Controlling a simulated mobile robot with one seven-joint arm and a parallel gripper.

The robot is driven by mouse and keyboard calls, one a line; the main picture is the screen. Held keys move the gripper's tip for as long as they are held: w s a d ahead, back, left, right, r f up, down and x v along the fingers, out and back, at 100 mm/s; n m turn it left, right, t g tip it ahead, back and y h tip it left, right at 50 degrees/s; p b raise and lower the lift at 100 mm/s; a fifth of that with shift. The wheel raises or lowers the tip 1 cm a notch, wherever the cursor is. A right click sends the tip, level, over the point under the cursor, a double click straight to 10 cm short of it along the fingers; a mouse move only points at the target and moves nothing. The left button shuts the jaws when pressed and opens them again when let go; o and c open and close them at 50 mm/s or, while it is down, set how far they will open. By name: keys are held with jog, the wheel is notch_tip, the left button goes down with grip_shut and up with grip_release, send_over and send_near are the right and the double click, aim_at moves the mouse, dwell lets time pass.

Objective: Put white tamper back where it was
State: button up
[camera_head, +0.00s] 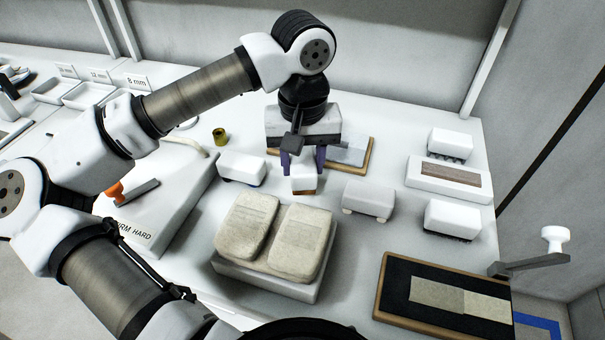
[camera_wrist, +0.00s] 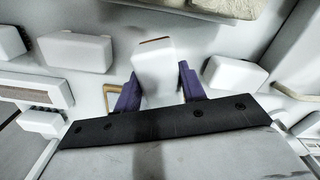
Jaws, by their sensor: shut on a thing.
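My gripper (camera_head: 303,163) points down over the table with its two purple fingers shut on a white block with a tan edge (camera_head: 304,184), apparently the white tamper. In the wrist view the block (camera_wrist: 154,70) sits between the purple fingers of my gripper (camera_wrist: 157,86), its tan edge at the far end. Whether its underside touches the table I cannot tell. It is between two similar white blocks, one to the left (camera_head: 241,169) and one to the right (camera_head: 368,200), apart from both.
A pale stand with two beige pads (camera_head: 275,238) is in front of the held block. A wood-edged board (camera_head: 352,152) lies behind it. White brush-like blocks (camera_head: 450,143) and a dark framed board (camera_head: 395,285) are at right. A sloped "FIRM HARD" piece (camera_head: 170,205) is at left.

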aim_at(303, 160)
jog(key=shift+f+p, duration=0.3)
jog(key=shift+f, duration=2)
jog(key=shift+f, duration=0.15)
jog(key=o, duration=1.1)
notch_tip(303, 160, up, 12)
jog(key=shift+r+b, duration=0.2)
jog(key=shift+b, duration=0.9)
